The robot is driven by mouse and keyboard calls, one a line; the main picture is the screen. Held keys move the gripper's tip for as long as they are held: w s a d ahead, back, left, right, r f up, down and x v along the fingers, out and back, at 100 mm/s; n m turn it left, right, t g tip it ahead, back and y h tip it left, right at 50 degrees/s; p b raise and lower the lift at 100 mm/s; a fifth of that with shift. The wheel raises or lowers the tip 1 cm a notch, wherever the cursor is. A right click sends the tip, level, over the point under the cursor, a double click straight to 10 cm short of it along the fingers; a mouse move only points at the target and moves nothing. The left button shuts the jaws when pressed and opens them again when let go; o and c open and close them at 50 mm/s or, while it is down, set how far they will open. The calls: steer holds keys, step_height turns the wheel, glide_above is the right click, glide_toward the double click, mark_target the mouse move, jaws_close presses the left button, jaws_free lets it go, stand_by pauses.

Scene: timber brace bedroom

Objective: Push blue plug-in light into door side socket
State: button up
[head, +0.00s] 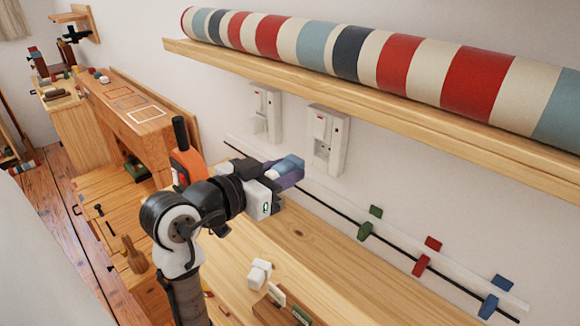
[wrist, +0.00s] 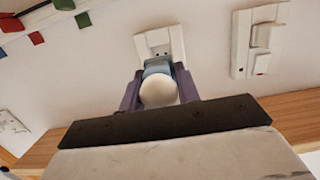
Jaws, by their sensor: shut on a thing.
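My gripper (head: 285,174) has purple fingers and is shut on the blue plug-in light (head: 291,162). In the wrist view, the fingers (wrist: 158,78) sit on either side of the light's pale blue body and round white front (wrist: 158,92). A white wall socket (head: 328,140) is straight ahead of the light, and its face with holes shows in the wrist view (wrist: 160,42). The light appears just short of this socket in the head view; contact cannot be told. A second white socket (head: 265,112) is to its left in the head view, and on the right in the wrist view (wrist: 260,40).
A wooden shelf (head: 390,104) with a striped roll (head: 345,50) juts out above the sockets. Below are a wooden bench top (head: 340,262), a white block (head: 259,272) and a cable with coloured clips (head: 365,231). An orange-and-black tool (head: 186,160) stands behind my arm.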

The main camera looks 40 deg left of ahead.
steer(key=shift+s, duration=0.1)
steer(key=x, duration=0.4)
steer(key=r+x, duration=0.1)
steer(key=x, duration=0.1)
steer(key=shift+p, duration=0.35)
stand_by(1.3)
